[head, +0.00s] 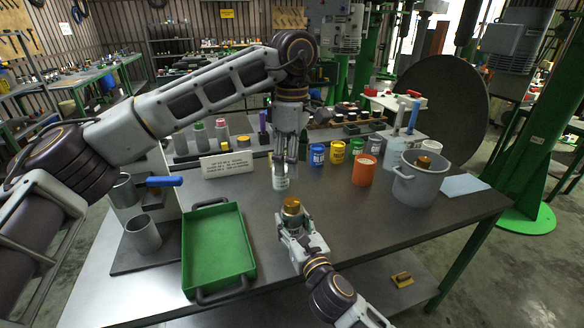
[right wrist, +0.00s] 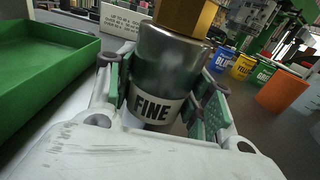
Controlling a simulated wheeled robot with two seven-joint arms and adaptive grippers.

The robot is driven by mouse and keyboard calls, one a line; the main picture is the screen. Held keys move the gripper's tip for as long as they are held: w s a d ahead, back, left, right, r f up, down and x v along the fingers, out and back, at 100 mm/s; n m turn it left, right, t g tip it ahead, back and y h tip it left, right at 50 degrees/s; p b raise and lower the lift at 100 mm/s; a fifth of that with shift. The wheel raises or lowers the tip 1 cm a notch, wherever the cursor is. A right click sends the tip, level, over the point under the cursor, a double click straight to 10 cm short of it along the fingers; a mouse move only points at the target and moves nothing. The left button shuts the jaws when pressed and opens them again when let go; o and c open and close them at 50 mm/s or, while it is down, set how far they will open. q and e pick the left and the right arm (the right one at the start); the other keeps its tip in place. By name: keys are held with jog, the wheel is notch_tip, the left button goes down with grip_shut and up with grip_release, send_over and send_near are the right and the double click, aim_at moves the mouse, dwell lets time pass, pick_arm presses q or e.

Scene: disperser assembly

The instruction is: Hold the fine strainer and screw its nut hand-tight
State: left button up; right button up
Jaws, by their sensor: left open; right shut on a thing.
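The fine strainer (right wrist: 168,62) is a grey metal cylinder with a white band reading FINE. My right gripper (right wrist: 165,105) is shut around it and holds it upright, with green pads on both sides. The brass nut (right wrist: 186,14) sits on top of the strainer, its top cut off in the right wrist view. In the head view the nut (head: 291,205) shows above my right gripper (head: 302,236). My left gripper (head: 285,163) is open and points down behind the nut. A small pale labelled cylinder (head: 281,183) shows at its fingertips; I cannot tell whether they touch.
A green tray (head: 218,250) lies left of my right gripper. Blue (head: 317,155), yellow (head: 338,152) and green cans, an orange cup (head: 364,170) and a grey pot (head: 420,182) stand to the right. A sign (head: 227,164) stands behind. The front right tabletop is clear.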

dwell(0.4)
jog(key=o, duration=1.5)
jog(key=shift+c, duration=0.2)
jog(key=shift+s, duration=0.1)
jog(key=v, duration=1.1)
jog(key=shift+s+d, duration=0.2)
jog(key=shift+s, duration=0.15)
jog(key=shift+r, duration=0.1)
notch_tip(320, 180, up, 21)
jog(key=p, duration=2.1)
jog(key=shift+r+p, duration=0.5)
jog(key=shift+p, duration=0.05)
jog(key=shift+f, duration=0.1)
